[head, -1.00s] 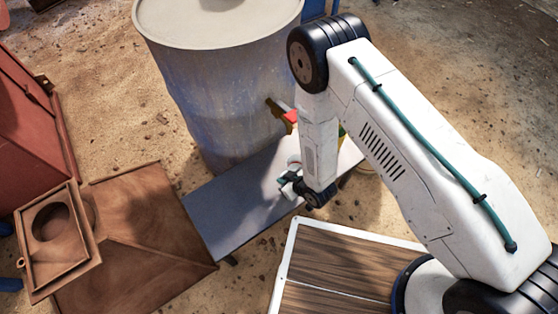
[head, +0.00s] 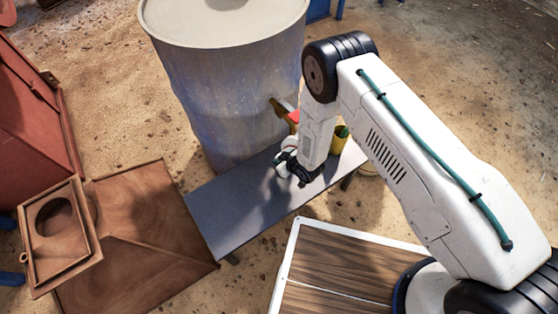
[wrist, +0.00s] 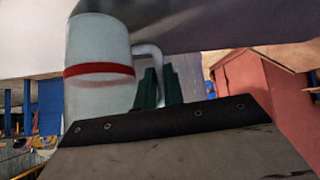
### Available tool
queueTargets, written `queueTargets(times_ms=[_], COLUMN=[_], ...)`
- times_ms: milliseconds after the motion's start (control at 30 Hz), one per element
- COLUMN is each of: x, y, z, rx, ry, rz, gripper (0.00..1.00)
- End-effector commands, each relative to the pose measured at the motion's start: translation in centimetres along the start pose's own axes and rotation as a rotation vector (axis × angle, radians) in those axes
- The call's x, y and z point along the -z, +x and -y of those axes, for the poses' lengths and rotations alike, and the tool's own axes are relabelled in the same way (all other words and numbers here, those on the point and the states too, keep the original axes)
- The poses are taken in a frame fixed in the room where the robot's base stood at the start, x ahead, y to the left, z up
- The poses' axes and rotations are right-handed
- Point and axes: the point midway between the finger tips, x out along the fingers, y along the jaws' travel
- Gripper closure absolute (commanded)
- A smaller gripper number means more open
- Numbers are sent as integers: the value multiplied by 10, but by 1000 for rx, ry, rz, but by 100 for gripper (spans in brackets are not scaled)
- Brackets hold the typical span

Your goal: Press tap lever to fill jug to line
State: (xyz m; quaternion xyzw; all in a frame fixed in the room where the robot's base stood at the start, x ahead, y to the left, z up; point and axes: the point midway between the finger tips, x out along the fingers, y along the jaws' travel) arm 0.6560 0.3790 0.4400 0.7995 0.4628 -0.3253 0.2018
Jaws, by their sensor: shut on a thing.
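A pale jug (wrist: 97,98) with a red line around it fills the left of the wrist view, upright, its handle (wrist: 158,60) to the right. My gripper (wrist: 157,74) is shut on that handle with dark green fingers. In the head view my gripper (head: 284,166) is low over the grey bench (head: 235,205), with a little of the jug (head: 285,147) showing beside it. The tap with its red lever (head: 293,116) sticks out of the barrel (head: 225,95) just above, partly hidden by my arm. I cannot tell any water level in the jug.
A yellow cup (head: 340,142) stands on the bench right of my arm. A wood-topped table (head: 330,265) with a white rim is in front. Rusty metal parts (head: 140,225) lie at left. The bench's left end is clear.

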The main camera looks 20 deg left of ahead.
Motion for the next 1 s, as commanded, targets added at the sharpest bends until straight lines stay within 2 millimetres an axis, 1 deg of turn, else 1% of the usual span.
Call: queueTargets(times_ms=[200,233,267,300,567,667,767,867,1000], x=[-2,-2,-2,-2,-2,1,1,1,1], y=[2,2,2,2,2,-2,-14,-33,-65], z=[0,0,0,0,0,0,0,0,0], rx=[0,0,0,0,0,0,0,0,0], ry=[0,0,0,0,0,0,0,0,1], rz=[0,-1,-1,-1,0,0,0,0,0], gripper=[100,87,79,68,68,68,68,68,68])
